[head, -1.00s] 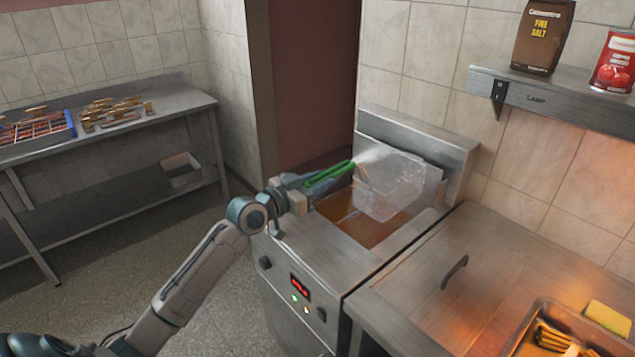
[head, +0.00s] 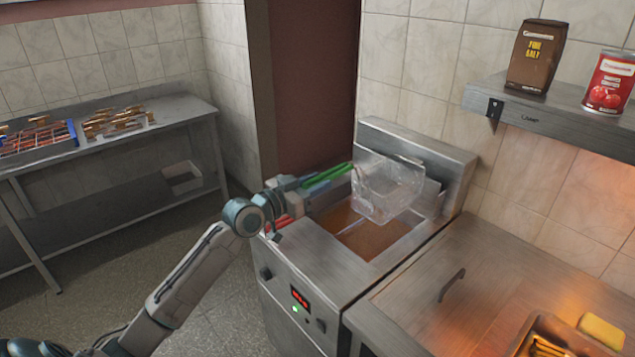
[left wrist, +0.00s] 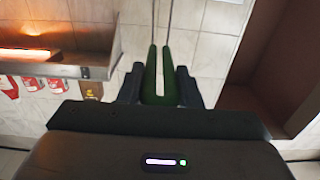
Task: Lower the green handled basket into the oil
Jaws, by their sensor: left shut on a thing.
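My left gripper (head: 303,185) is shut on the green handle (head: 328,176) of a wire mesh basket (head: 388,188). The basket hangs above the fryer's open well, which holds brown oil (head: 372,238); the basket bottom looks clear of the oil. In the left wrist view, the gripper (left wrist: 160,88) has a finger on each side of the green handle (left wrist: 151,75), and two thin rods run on from it. The basket itself is outside that view. My right gripper is not in view.
A red handle (head: 281,222) shows beside my left gripper at the fryer (head: 315,262). A steel counter (head: 440,310) with a tray stands at right. A shelf (head: 560,117) above bears a salt bag and a red can. A side table stands at left.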

